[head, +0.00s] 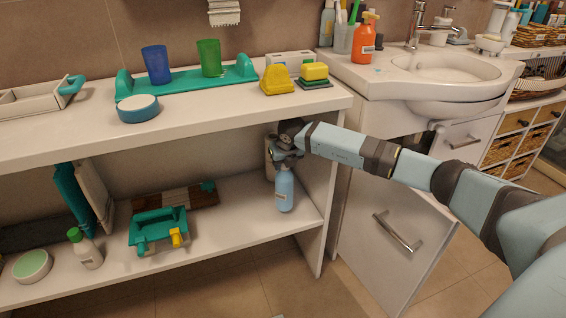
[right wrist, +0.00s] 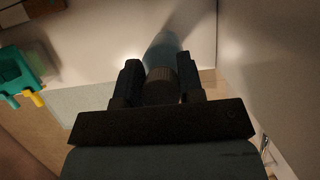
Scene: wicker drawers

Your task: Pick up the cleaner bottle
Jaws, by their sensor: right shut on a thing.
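The light blue cleaner bottle (head: 284,190) stands upright at the right end of the lower shelf, near the shelf's side panel. My right gripper (head: 284,152) is at the bottle's top and shut on it. The gripper hides most of the bottle's top in the head view. In the right wrist view the two dark fingers of the right gripper (right wrist: 160,85) are on either side of a dark ribbed cap, with the blue bottle body (right wrist: 162,48) beyond, dim and shadowed. My left gripper is not in view.
A side panel (head: 315,190) stands close right of the bottle. A teal caddy (head: 158,228) and a white bottle with green cap (head: 86,250) stand further left. An open cabinet door (head: 395,235) is at right.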

